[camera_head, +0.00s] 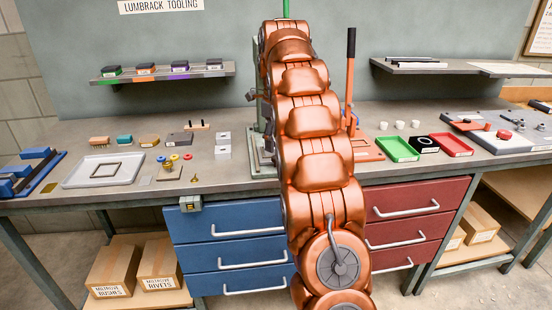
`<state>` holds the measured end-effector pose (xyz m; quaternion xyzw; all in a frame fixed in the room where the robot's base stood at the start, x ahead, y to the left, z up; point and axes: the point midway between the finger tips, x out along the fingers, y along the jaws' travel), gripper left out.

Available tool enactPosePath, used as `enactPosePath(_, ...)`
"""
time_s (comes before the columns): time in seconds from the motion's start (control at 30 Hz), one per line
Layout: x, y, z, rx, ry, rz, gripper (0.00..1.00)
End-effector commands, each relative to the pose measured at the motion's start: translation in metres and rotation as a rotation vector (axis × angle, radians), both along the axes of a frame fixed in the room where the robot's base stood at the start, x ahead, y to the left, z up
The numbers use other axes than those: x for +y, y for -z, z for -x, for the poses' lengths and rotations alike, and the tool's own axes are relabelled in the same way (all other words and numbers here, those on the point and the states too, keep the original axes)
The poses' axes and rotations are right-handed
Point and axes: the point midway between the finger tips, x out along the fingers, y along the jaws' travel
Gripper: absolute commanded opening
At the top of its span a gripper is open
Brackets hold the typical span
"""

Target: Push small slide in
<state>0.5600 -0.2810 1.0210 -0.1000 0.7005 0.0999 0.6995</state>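My copper-coloured arm rises through the middle of the head view and covers most of the fly press. Its end is hidden, and I cannot make out my gripper. Parts of the green-grey press (261,150) show to the left of the arm, on the bench. An orange lever (349,85) with a black grip stands upright just right of the arm. I cannot pick out the small slide; it may be behind the arm.
The grey bench (225,185) holds a white tray (72,172), small blocks and rings on the left. A green tray (398,149) and a red tray (451,145) lie on the right. Blue drawers (190,230) and red drawers (440,190) are below. Shelves hang behind.

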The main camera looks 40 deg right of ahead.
Motion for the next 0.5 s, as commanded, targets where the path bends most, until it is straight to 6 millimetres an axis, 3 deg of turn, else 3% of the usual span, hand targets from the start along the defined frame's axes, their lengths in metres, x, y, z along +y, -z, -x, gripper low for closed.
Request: enactPosePath(0.5, 0.001, 0.043, 0.0, 0.001, -0.003, -0.001, 0.53)
